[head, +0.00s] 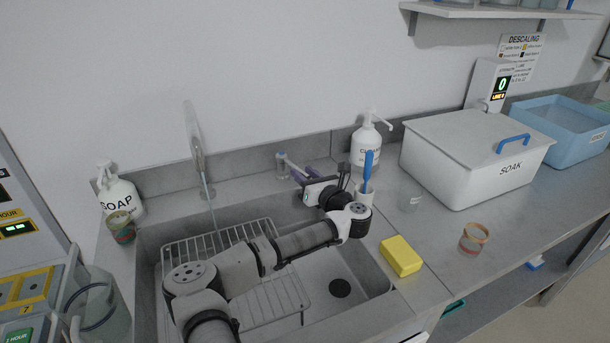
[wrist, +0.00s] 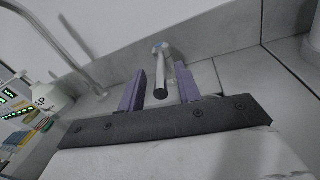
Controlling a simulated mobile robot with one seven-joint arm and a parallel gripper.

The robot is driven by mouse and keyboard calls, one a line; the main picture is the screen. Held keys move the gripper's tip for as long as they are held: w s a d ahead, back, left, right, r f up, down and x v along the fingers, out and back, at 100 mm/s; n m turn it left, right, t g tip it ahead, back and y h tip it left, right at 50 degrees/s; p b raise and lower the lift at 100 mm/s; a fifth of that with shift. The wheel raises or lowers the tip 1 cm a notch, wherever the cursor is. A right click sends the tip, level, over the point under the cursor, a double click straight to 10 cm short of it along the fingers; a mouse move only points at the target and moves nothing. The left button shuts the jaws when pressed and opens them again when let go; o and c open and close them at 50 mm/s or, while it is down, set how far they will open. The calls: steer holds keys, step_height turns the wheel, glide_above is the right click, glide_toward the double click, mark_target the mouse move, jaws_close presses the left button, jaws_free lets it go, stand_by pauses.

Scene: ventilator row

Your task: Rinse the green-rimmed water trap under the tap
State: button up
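A small cup-like trap (head: 120,227) stands on the left counter beside the soap bottle. Its rim looks olive-green and its lower part reddish; the exact rim colour is hard to tell. The tall curved tap spout (head: 194,140) rises behind the sink (head: 335,265). The tap's lever (head: 283,160) stands to its right at the back; the lever (wrist: 160,80) also shows in the wrist view. My gripper (head: 299,176) is open and empty at the lever. In the wrist view its two purple fingers (wrist: 159,91) stand either side of the lever, with gaps.
A wire rack (head: 285,298) lies in the sink beneath my arm. A yellow sponge (head: 401,256), an orange-rimmed trap (head: 473,238), a clear cup (head: 410,200), a brush holder (head: 364,195) and a cleaner bottle (head: 368,142) stand right of it. Beyond are the lidded SOAK box (head: 460,165) and blue tub (head: 565,135).

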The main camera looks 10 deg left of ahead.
steer(key=b+v, duration=0.4)
steer(key=v, duration=1)
